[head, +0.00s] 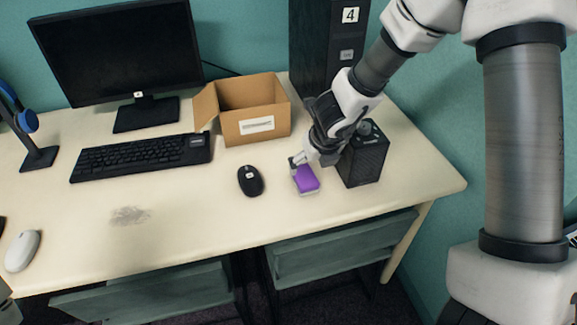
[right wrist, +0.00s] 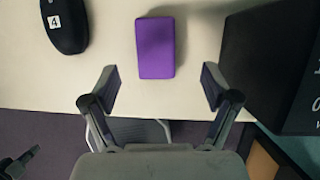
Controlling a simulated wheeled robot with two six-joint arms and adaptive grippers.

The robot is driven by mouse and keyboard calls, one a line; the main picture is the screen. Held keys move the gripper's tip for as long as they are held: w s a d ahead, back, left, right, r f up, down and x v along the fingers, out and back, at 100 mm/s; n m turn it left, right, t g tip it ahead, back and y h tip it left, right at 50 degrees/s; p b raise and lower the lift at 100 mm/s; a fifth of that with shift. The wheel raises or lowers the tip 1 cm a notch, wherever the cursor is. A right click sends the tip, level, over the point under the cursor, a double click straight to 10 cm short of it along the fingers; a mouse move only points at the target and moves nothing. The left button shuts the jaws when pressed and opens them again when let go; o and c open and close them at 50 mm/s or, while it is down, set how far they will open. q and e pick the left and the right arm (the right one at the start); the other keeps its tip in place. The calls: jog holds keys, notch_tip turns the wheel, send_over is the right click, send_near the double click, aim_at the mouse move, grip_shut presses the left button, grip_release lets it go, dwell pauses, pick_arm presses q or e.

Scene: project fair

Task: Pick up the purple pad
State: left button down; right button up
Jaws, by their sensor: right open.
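The purple pad (head: 307,180) lies on the desk between the black mouse and a black speaker-like box. It also shows in the right wrist view (right wrist: 156,48) as a purple block, just beyond the fingertips and near the desk's front edge. My right gripper (head: 298,163) is right by the pad in the head view and partly covers its far side. In the right wrist view the right gripper (right wrist: 158,88) is open, its two fingers apart on either side of the pad's width, with nothing between them.
A black mouse (head: 250,181) sits left of the pad. The black box (head: 364,158) stands close on its right. An open cardboard box (head: 254,110), a keyboard (head: 141,156) and a monitor (head: 119,52) are farther back.

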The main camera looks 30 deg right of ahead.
aim_at(305, 175)
jog(key=shift+a+f+b, duration=0.1)
jog(key=shift+f+b, duration=0.2)
jog(key=shift+f, duration=0.4)
jog(key=shift+w+a+f, duration=0.2)
jog(key=shift+f, duration=0.05)
jog(key=b+x, duration=0.2)
jog(key=x, duration=0.3)
jog(key=shift+w+d+f, duration=0.1)
jog(key=shift+w, duration=0.1)
jog(key=shift+s, duration=0.1)
jog(key=c, duration=1.2)
